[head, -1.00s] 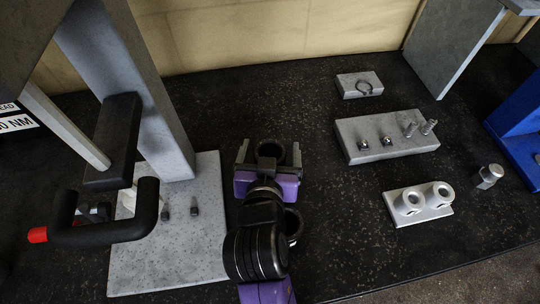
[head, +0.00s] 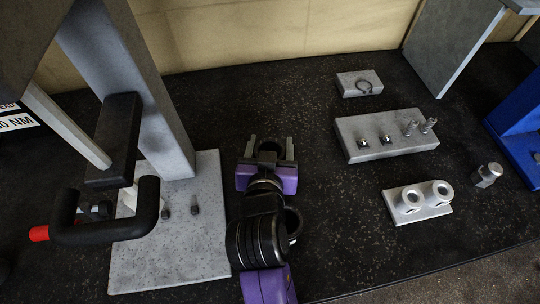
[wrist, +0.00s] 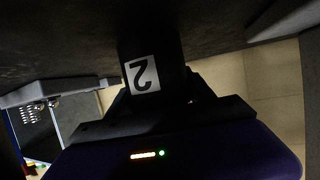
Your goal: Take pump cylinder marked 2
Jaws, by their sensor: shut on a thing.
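The pump cylinder marked 2 is dark and stands between my gripper's fingers. Its white label with a 2 shows in the wrist view (wrist: 142,75), turned upside down there. In the head view only the dark rim of this cylinder (head: 269,146) shows at the far end of my gripper (head: 270,150). My gripper is shut on it, with one finger on each side. A second dark ring-shaped part (head: 294,222) is partly hidden behind my arm; no mark on it can be seen.
A grey plate (head: 205,255) with a column and a black handle with a red tip (head: 110,237) stands to the left.

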